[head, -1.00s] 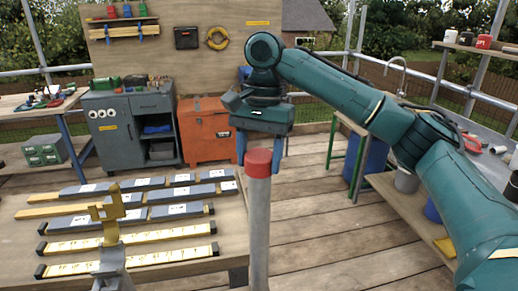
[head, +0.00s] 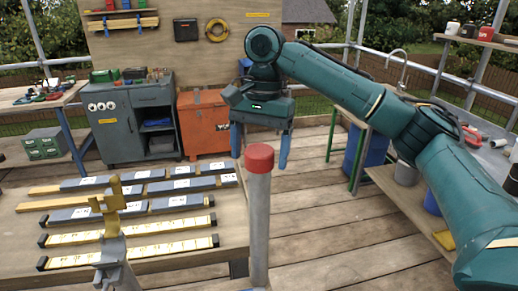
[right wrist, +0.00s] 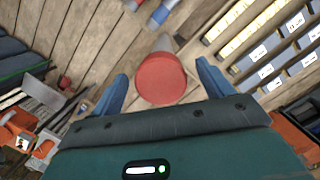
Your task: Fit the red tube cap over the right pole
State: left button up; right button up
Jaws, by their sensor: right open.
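The red tube cap (head: 260,157) sits on the top end of the upright grey right pole (head: 259,225). My right gripper (head: 260,160) is open, its blue fingers hanging down above and behind the cap. In the right wrist view the red cap (right wrist: 161,78) shows between the two spread fingers (right wrist: 160,85), touching neither; the pole is mostly hidden under it. How far the cap is pushed down cannot be told.
A wooden table (head: 150,258) on the left bears several slate and yellow strips. An orange cabinet (head: 205,125) and a grey cabinet (head: 125,130) stand behind. The plank floor (head: 320,200) to the right is clear.

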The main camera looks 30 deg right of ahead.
notch_tip(320, 180, up, 13)
jog(key=w+d, duration=0.1)
jog(key=shift+w+d, duration=0.15)
jog(key=shift+d, duration=0.15)
dwell(0.4)
